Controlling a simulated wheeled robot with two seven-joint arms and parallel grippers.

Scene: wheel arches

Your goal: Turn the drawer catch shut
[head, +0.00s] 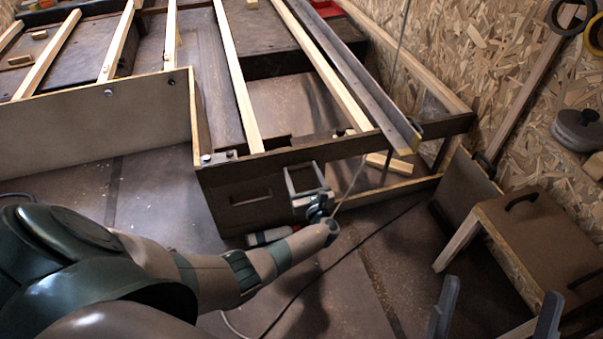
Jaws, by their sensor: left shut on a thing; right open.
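A dark brown drawer front (222,205) with a recessed slot stands under the near corner of the slatted wooden frame, in the middle of the head view. My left gripper (303,193) is at the right part of this front, its arm reaching in from the left. It is shut on a small part there, which I take to be the drawer catch; gripper and wrist mostly hide it, so its turn cannot be read. My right gripper (495,315) is at the bottom right, fingers apart and empty, away from the drawer.
Pale slats (237,75) run across the frame above. A brown box with a black handle (522,200) stands at the right by the chipboard wall (480,60). A thin cable (300,292) lies on the floor. The floor between drawer and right gripper is mostly clear.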

